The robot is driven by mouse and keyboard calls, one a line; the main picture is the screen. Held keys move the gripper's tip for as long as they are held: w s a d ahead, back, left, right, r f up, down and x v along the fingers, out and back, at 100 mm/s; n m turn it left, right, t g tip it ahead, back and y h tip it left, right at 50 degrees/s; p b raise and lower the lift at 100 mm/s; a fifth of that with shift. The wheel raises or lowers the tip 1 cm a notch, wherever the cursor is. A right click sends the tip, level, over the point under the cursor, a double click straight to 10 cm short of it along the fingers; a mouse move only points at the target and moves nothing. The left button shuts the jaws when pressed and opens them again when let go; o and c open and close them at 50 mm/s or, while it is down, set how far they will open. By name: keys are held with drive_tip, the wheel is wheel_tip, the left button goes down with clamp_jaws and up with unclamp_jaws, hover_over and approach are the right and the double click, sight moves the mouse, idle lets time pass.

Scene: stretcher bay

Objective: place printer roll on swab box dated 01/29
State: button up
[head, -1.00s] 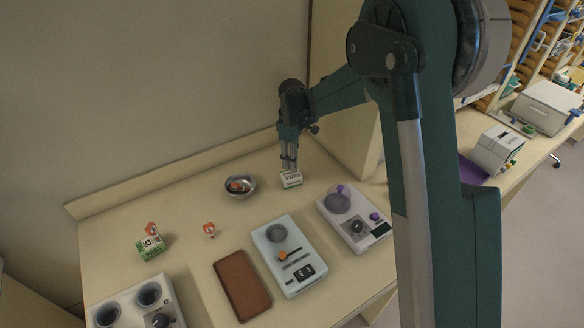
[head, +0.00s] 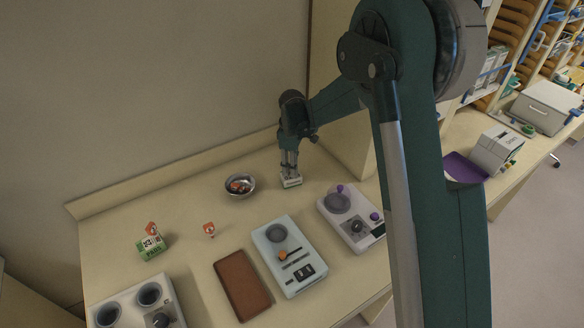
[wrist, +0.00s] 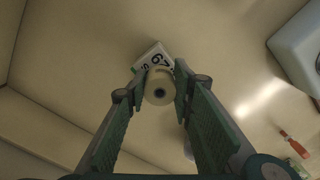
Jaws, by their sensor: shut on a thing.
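My gripper (head: 290,170) points down at the back of the bench and is shut on a cream printer roll (wrist: 159,92). The roll's round end and dark core hole face the wrist camera, between the two fingers. A white box (wrist: 151,57) with dark print lies just beyond and partly behind the roll in the wrist view. In the head view this small white and green box (head: 291,183) is directly under the fingertips. I cannot read its whole print, nor tell whether the roll touches it.
A metal bowl (head: 240,194) with an orange item stands left of the gripper. A green and white box (head: 150,248) with an orange item on top is far left; another small orange item (head: 209,230) is nearby. Devices (head: 284,262) (head: 352,222) and a brown pad (head: 242,286) lie in front.

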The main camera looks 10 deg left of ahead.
drive_tip(key=shift+f, duration=0.2)
drive_tip(key=o, duration=0.9)
drive_tip(key=shift+r, duration=0.2)
drive_tip(key=shift+r, duration=6)
